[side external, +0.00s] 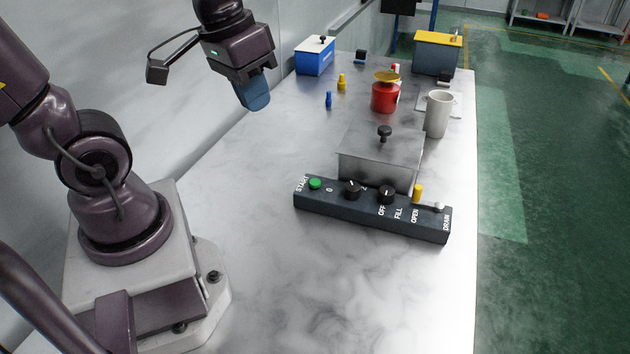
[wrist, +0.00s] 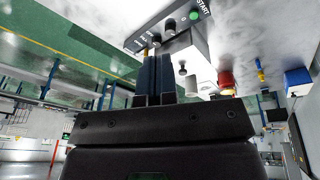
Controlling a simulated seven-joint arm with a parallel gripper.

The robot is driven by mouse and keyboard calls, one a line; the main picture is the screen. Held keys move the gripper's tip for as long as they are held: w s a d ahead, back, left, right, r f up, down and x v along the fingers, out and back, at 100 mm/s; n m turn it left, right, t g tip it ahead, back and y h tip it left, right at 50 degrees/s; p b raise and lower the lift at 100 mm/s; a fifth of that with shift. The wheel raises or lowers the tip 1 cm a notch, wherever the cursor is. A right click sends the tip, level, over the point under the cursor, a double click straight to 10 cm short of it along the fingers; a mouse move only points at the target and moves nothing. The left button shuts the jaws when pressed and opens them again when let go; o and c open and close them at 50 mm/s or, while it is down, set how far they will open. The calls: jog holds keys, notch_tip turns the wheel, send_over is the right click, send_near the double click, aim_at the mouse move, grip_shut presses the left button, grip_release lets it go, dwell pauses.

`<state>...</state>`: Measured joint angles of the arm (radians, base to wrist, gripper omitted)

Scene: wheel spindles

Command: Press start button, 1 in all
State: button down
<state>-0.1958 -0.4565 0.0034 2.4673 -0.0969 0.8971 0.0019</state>
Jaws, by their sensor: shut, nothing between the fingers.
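The green start button (side external: 315,183) sits at the left end of a dark control panel (side external: 340,208), beside the word START. In the wrist view the green button (wrist: 194,15) shows near the top, on the panel (wrist: 150,30). My gripper (side external: 257,100) is shut and empty, raised above the table behind and to the left of the panel in the side view. Its blue fingers are together and well apart from the button. In the wrist view the fingers (wrist: 155,75) hide part of the panel and what lies beyond.
Two black knobs (side external: 353,187), a yellow lever (side external: 418,192) and a small white knob (side external: 438,206) share the panel. Behind it stand a grey box (side external: 375,160), a white cup (side external: 438,115), a red container (side external: 385,97) and a blue box (side external: 315,60). The table left of the panel is clear.

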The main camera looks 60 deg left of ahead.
jog(key=w+a+f+n+h, duration=0.2)
jog(key=w+f+n+h, duration=0.15)
jog(key=f+n, duration=0.2)
jog(key=w+a+f+n+h, duration=0.2)
jog(key=w+a+f+n, duration=0.15)
jog(key=f+n, duration=0.2)
jog(key=n+t, duration=0.4)
jog(key=n, duration=0.1)
send_over(313, 183)
notch_tip(313, 183, down, 3)
jog(key=shift+f, duration=0.2)
jog(key=shift+f, duration=4.4)
jog(key=shift+f, duration=0.1)
jog(key=shift+f, duration=0.3)
